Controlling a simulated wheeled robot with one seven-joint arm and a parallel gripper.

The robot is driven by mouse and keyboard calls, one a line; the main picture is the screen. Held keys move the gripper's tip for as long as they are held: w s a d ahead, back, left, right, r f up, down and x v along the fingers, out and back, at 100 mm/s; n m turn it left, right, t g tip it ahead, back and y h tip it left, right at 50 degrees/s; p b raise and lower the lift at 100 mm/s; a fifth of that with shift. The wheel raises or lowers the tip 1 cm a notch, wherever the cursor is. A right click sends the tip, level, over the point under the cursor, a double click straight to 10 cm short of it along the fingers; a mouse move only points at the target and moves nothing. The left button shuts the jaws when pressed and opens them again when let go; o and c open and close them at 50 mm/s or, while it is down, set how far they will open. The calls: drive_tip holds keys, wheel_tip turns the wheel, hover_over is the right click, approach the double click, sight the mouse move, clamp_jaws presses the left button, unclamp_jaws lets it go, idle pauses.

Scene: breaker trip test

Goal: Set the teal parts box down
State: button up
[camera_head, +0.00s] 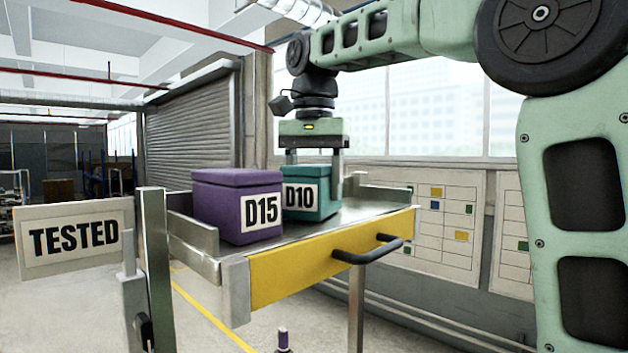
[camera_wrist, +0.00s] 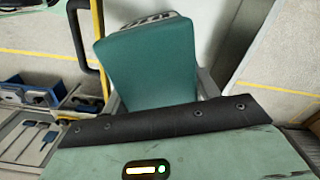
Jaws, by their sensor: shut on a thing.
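The teal parts box (camera_head: 322,200), labelled D10, is upright at the tray (camera_head: 350,213) in the head view, right beside and partly behind a purple box (camera_head: 225,205) labelled D15. My gripper (camera_head: 314,178) comes straight down from above and is shut on the teal box, one finger on each side. In the wrist view the teal box (camera_wrist: 150,66) lies between the fingers of my gripper (camera_wrist: 158,94), its lid facing me. The box's base looks level with the tray surface, but I cannot tell whether it touches.
The tray has a yellow front (camera_head: 315,262), a black handle (camera_head: 368,250) and low metal side walls. A TESTED sign (camera_head: 74,236) stands at the left. Bare tray shows right of the teal box. A wall chart (camera_head: 440,220) hangs behind.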

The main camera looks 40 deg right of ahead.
drive_tip(key=shift+f, duration=0.2)
drive_tip(key=o, duration=1.2)
wheel_tip(320, 180, up, 11)
drive_tip(key=shift+r+p, duration=0.2)
drive_tip(key=shift+p, duration=0.2)
drive_tip(key=shift+r+p, duration=0.5)
drive_tip(key=shift+p, duration=0.05)
